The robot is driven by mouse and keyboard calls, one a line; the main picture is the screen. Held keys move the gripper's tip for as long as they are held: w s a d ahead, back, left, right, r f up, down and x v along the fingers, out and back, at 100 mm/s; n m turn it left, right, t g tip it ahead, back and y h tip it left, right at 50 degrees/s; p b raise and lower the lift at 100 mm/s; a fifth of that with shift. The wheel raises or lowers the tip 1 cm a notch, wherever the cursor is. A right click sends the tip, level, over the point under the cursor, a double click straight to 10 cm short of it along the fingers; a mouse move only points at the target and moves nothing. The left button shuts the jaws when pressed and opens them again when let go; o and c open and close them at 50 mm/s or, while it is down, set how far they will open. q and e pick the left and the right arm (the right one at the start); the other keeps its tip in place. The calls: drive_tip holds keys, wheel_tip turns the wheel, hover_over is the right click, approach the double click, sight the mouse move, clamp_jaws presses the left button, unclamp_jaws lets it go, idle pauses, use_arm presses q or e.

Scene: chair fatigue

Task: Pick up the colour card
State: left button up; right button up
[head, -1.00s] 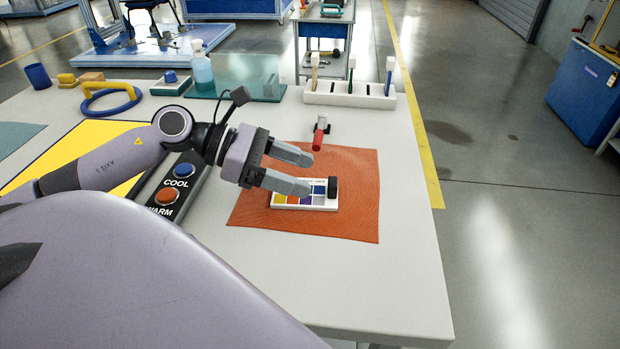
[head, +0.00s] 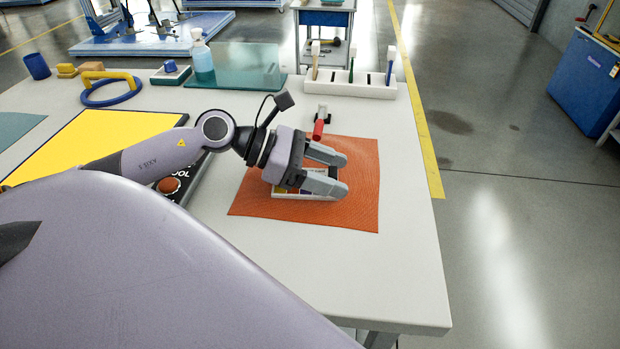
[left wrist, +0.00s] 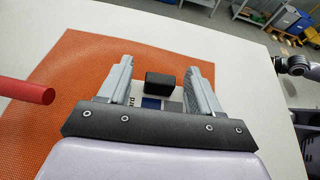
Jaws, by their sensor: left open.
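The colour card is a white card with coloured patches; in the head view its near edge (head: 290,195) shows on the orange mat (head: 350,215), mostly hidden under my left gripper. In the left wrist view the card (left wrist: 151,103) shows a blue patch, with a black block (left wrist: 160,86) at its far end. My left gripper (head: 345,174) is open over the card. In the left wrist view its two fingers (left wrist: 160,80) stand one on each side of the black block, apart from it. My right gripper is not in view.
A red-handled tool (head: 319,126) lies at the mat's back edge; its red handle (left wrist: 28,90) shows left of the fingers in the wrist view. A white brush rack (head: 350,89) stands behind. A control box with a red button (head: 168,185) is left. The table's right side is clear.

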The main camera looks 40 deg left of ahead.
use_arm(q)
drive_tip(key=shift+w+d+f, duration=0.15)
drive_tip(key=shift+w+d, duration=0.05)
drive_tip(key=shift+d, duration=0.15)
drive_tip(key=c, duration=1.1)
drive_tip(key=shift+o, duration=0.2)
